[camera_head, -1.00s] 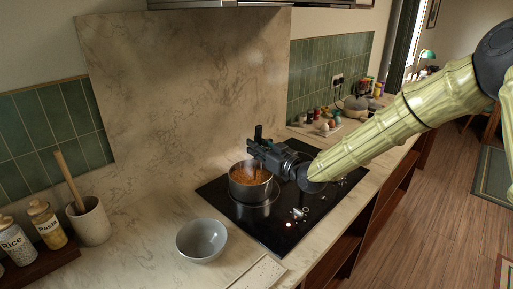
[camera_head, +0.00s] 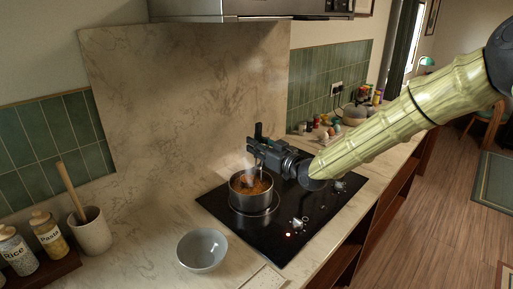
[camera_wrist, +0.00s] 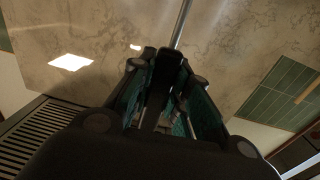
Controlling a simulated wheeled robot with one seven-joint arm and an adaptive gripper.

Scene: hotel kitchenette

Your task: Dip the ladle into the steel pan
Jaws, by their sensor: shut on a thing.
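The steel pan (camera_head: 249,206) stands on the black cooktop and holds orange-brown food (camera_head: 262,187). My gripper (camera_head: 255,150) is above the pan's back edge, shut on the ladle. The ladle's dark handle end sticks up above my fingers. Its pale metal lower part (camera_head: 249,180) shows at the pan's opening, partly veiled by steam; I cannot tell how deep it sits. In the wrist view, the ladle's thin steel shaft (camera_wrist: 181,24) runs out past my fingers (camera_wrist: 160,95).
A grey bowl (camera_head: 202,251) sits on the counter in front of the cooktop (camera_head: 285,238). A utensil crock (camera_head: 92,233) and jars of rice and pasta stand at left. Small items (camera_head: 325,133) stand beyond the cooktop. A range hood (camera_head: 245,10) hangs above.

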